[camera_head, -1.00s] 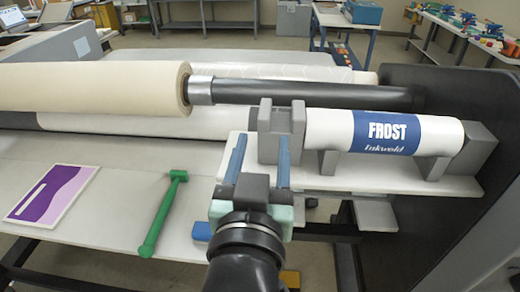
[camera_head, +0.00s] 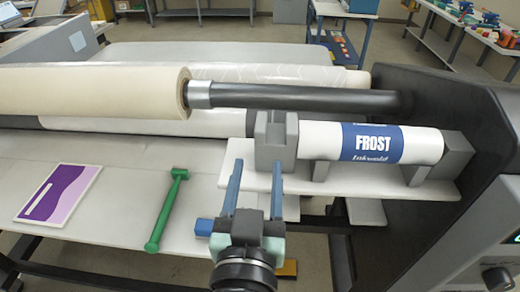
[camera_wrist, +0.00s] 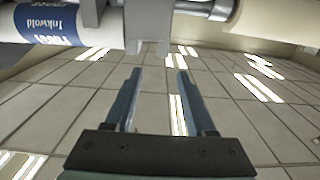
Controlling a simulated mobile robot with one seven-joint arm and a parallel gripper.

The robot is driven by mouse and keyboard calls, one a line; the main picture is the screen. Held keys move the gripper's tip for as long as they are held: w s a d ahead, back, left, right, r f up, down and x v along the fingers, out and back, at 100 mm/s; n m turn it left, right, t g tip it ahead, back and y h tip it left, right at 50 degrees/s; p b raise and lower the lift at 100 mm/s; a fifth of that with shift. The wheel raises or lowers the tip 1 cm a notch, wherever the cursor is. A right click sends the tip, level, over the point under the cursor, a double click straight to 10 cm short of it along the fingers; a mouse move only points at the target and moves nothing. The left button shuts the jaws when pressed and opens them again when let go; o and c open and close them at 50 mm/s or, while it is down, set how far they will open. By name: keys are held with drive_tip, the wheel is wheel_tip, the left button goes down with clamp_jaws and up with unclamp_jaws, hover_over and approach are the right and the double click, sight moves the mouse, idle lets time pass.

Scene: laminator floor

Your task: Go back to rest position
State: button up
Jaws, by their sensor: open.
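My gripper (camera_head: 254,190) is open and empty in front of the grey cradle block (camera_head: 275,140), low in the head view. Its two blue fingers also show in the wrist view (camera_wrist: 154,85), apart with nothing between them. A white roll with a blue FROST label (camera_head: 371,143) lies in grey supports to the right of the gripper, apart from it. The roll also shows at the top left of the wrist view (camera_wrist: 60,22).
A cream roll (camera_head: 90,92) sits on a dark shaft (camera_head: 300,98) across the machine. A green hammer-shaped tool (camera_head: 167,208) and a purple-and-white sheet (camera_head: 58,195) lie on the table at left. A blue block (camera_head: 204,227) sits beside my gripper. A dark side panel (camera_head: 440,100) stands at right.

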drive_tip(key=s+d+r+t+b, duration=0.1)
drive_tip(key=s+d+r+t, duration=0.3)
drive_tip(key=r, duration=1.2)
drive_tip(key=s+a+r+t+b, duration=0.15)
drive_tip(key=r+t, duration=0.35)
drive_tip(key=r, duration=1)
wheel_tip(320, 180, down, 27)
drive_tip(key=b, duration=2.7)
drive_tip(key=shift+w, duration=0.25)
